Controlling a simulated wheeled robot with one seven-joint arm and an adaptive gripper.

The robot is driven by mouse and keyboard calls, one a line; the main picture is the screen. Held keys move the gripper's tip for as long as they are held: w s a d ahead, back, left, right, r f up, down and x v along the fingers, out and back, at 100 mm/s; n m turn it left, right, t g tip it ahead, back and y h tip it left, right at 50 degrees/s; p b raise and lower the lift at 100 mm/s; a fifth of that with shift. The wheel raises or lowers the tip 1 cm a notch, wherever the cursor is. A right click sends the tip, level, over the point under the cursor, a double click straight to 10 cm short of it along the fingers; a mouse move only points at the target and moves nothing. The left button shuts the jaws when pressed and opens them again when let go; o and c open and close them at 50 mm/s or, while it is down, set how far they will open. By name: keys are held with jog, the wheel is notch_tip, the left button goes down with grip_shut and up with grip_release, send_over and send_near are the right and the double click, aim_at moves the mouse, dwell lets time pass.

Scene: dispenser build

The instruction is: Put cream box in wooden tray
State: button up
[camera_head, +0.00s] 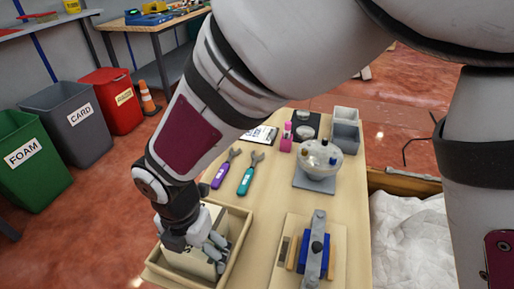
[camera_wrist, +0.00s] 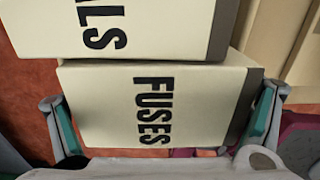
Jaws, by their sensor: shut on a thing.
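My gripper (camera_head: 208,248) is low over the wooden tray (camera_head: 240,240) at the near left end of the table. In the wrist view its two fingers (camera_wrist: 160,128) stand at either side of a cream box marked FUSES (camera_wrist: 105,105), shut on it. A second cream box, its lettering ending in "ALS" (camera_wrist: 165,28), lies right against the FUSES box and overlaps its edge in that view. In the head view, cream box surfaces (camera_head: 188,262) show inside the tray walls, partly hidden by my gripper. I cannot tell there whether the held box touches the tray floor.
A wooden fixture with a blue clamp (camera_head: 316,246) is right of the tray. Purple (camera_head: 222,172) and teal (camera_head: 248,178) wrenches lie behind it. A round dispenser (camera_head: 318,160), pink bottle (camera_head: 286,140) and grey bins (camera_head: 345,130) stand farther back. Labelled floor bins (camera_head: 75,115) are left.

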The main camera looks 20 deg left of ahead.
jog(key=shift+f, duration=0.1)
jog(key=o, duration=1.6)
jog(key=shift+o, duration=0.2)
notch_tip(320, 180, up, 12)
jog(key=shift+p, duration=1.15)
jog(key=w+d+r+m+t, duration=0.1)
jog(key=w+d+r+m, duration=0.2)
jog(key=d+m, duration=0.45)
jog(key=w+d+r+m+h, duration=0.1)
jog(key=w+d+r+m, duration=0.25)
jog(key=d, duration=0.65)
jog(key=w+d+r+m+t, duration=0.1)
jog(key=w+d+r+m, duration=0.1)
jog(key=d+r+m, duration=0.4)
jog(key=s+d+f+m, duration=0.1)
jog(key=s+d+m, duration=0.5)
jog(key=d+m, duration=0.3)
jog(key=s+d+m+y, duration=0.1)
jog(key=s+d+m, duration=0.5)
jog(key=d+m, duration=0.4)
jog(key=shift+f+m, duration=0.35)
jog(key=shift+m, duration=0.25)
